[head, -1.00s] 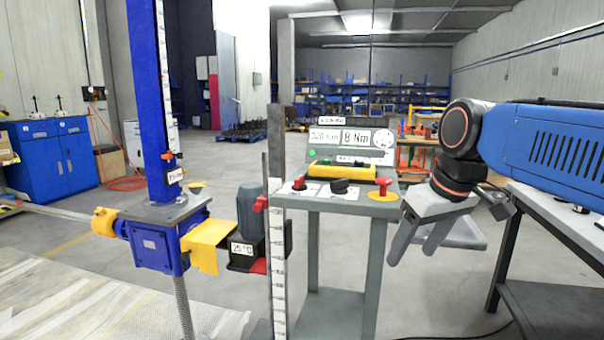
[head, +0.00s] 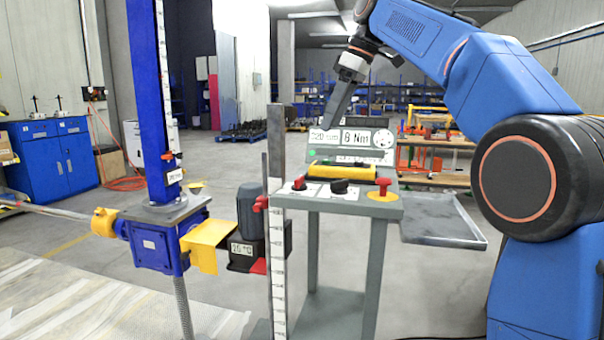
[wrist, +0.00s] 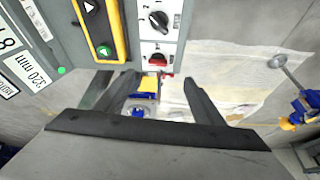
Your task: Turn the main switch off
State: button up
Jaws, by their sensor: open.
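The main switch appears to be the red T-shaped handle on a yellow disc (head: 383,187), at the right end of the console's sloped front in the head view. The wrist view does not show it. My gripper (head: 332,122) hangs fingers down above the console and left of the switch, overlapping the display panel in the head view. The wrist view shows its two fingers (wrist: 158,84) spread, with nothing between them. It touches no switch that I can see.
The console (head: 352,206) also carries a black knob (head: 339,187), a red knob (head: 299,184) and a yellow-framed button box (head: 342,172). A grey tray (head: 440,234) sticks out at its right. A blue screw jack (head: 152,245) and its motor (head: 250,212) stand left.

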jog(key=w+a+n, duration=0.1)
jog(key=w, duration=0.1)
send_near(300, 177)
jog(key=x, duration=0.8)
jog(key=shift+a+f, duration=0.1)
jog(key=shift+f, duration=0.1)
jog(key=c, duration=1)
